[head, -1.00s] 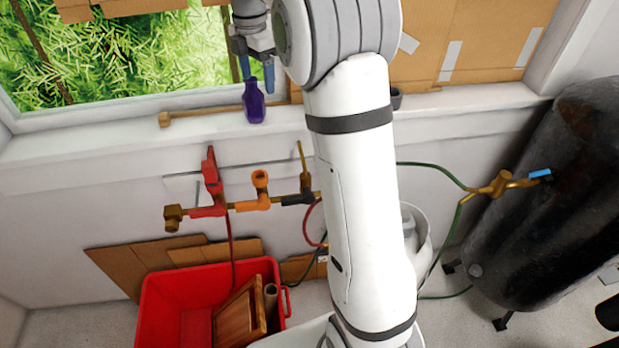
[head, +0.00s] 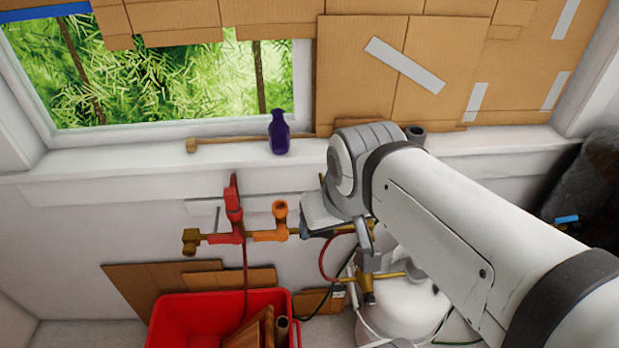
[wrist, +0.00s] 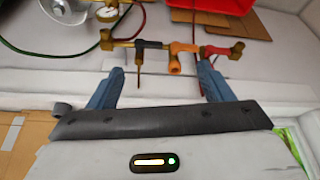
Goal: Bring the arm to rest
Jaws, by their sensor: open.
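My gripper (wrist: 158,72) shows in the wrist view with its two blue fingers wide apart and nothing between them. Beyond the fingers is the wall pipe, with its orange fitting (wrist: 183,48) and red valve (wrist: 222,50). In the head view my arm folds in from the right, its wrist end in front of the pipe's right part; the fingers are mostly hidden there. A purple bottle (head: 279,132) stands upright on the window sill (head: 120,160), clear of my arm.
A wooden stick (head: 228,142) lies along the sill behind the bottle. A red bin (head: 185,318) stands on the floor below the pipe.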

